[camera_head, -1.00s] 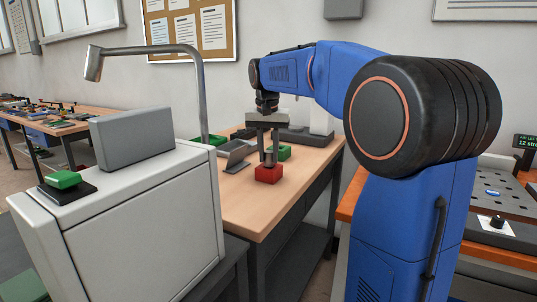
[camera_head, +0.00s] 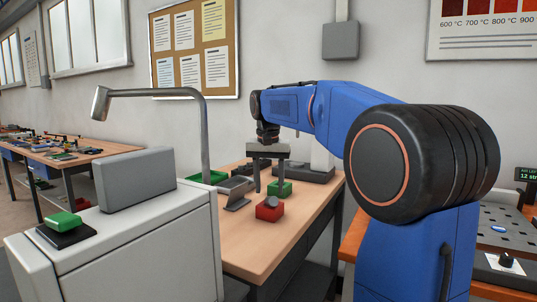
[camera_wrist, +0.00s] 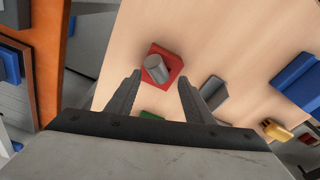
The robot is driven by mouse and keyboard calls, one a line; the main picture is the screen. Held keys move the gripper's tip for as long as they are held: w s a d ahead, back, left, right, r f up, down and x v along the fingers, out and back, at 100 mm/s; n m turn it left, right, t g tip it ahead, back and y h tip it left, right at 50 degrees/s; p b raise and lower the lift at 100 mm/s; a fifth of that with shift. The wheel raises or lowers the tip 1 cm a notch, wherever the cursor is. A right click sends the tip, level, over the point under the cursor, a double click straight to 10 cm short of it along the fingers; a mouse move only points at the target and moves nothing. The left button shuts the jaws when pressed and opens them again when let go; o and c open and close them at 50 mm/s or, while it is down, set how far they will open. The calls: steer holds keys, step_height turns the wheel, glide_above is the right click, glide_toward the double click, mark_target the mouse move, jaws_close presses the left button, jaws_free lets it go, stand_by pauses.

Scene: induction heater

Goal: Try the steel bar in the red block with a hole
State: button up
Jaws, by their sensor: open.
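The red block (camera_head: 269,211) sits on the wooden table near its middle. The grey steel bar (camera_head: 271,201) stands up out of the top of the red block. In the wrist view the bar (camera_wrist: 156,69) leans slightly in the picture and rises from the red block (camera_wrist: 172,57); its lower end is hidden. My gripper (camera_head: 267,190) is open and empty above and behind the block. In the wrist view its two fingers (camera_wrist: 159,80) are spread wide, with the bar between and just beyond their tips, touching neither.
A green tray (camera_head: 206,177) lies further back. A bent metal pipe (camera_head: 203,130) rises at the left beside the white cabinet (camera_head: 140,240). The table front is clear.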

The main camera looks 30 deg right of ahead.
mark_target(268, 201)
step_height(268, 201, up, 15)
steer(key=s+a, duration=0.1)
steer(key=shift+s+f, duration=0.15)
steer(key=shift+s, duration=0.1)
steer(key=shift+s+a, duration=0.1)
stand_by(0.6)
